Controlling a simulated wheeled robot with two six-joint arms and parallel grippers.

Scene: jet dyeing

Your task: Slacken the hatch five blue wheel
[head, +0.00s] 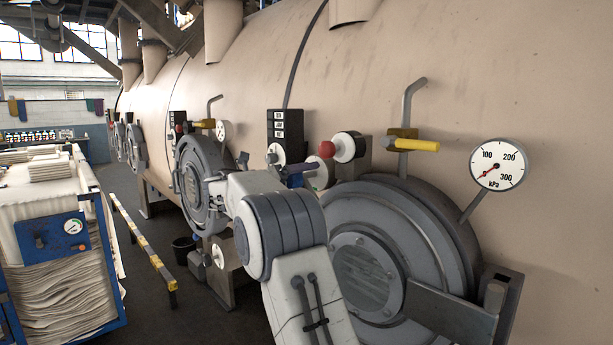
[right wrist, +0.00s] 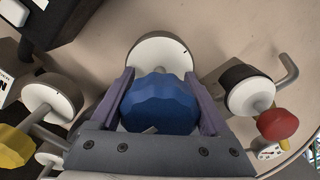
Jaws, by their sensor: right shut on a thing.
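The blue wheel (right wrist: 160,103) is a faceted knob in front of a pale round disc (right wrist: 160,52) in the right wrist view. My right gripper (right wrist: 160,78) has its two purple fingers on either side of the wheel, shut on it. In the head view, the right gripper (head: 302,168) is at the tank wall, above and left of the near grey round hatch (head: 365,265). My left gripper is out of view.
A red knob (head: 327,149) on a white disc sits just right of the gripper. A yellow-handled lever (head: 415,144) and pressure gauge (head: 498,165) are further right. A black box (head: 285,128) is above. A laden cart (head: 62,240) and striped rail (head: 145,245) stand left.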

